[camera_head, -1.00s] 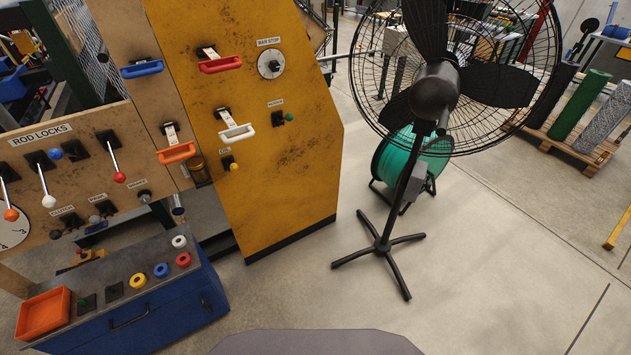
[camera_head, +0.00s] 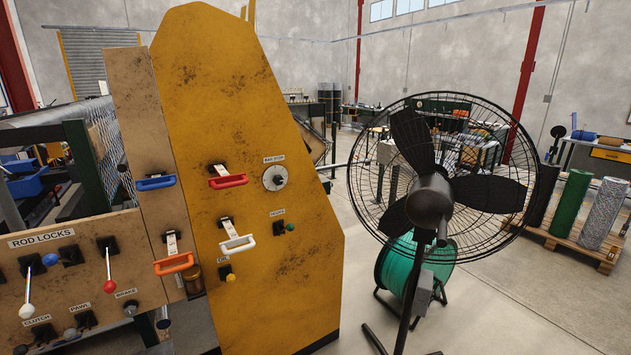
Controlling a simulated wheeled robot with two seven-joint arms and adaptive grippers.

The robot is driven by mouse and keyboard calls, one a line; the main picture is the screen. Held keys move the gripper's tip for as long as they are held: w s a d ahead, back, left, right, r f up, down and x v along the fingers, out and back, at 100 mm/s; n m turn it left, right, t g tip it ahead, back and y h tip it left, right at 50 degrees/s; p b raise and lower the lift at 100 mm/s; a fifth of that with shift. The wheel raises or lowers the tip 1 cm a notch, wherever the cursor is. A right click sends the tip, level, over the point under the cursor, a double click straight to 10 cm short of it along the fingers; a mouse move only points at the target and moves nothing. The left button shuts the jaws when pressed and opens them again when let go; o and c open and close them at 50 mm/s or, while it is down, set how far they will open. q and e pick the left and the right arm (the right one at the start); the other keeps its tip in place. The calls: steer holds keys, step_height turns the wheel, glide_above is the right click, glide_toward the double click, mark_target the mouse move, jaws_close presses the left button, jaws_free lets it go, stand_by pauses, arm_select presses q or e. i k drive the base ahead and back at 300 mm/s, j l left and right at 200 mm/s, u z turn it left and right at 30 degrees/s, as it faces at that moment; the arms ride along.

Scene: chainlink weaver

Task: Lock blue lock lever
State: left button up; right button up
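A blue-handled lever (camera_head: 156,182) is on the tan upright beside the yellow machine panel, its handle level. Under the "ROD LOCKS" label, a blue ball-ended lever (camera_head: 50,259) points toward me, its ball close to its dark mount. A white-ball lever (camera_head: 27,310) and a red-ball lever (camera_head: 109,286) on the same board hang down. Neither of my grippers is in view, and nothing touches these levers.
Red (camera_head: 229,182), orange (camera_head: 174,264) and white (camera_head: 238,244) handles are near the blue one. The yellow panel (camera_head: 265,120) stands at centre left. A black pedestal fan (camera_head: 430,195) stands to its right before a green hose reel (camera_head: 400,265). Floor shows at right.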

mark_target(50, 259)
steer(key=u, duration=1.65)
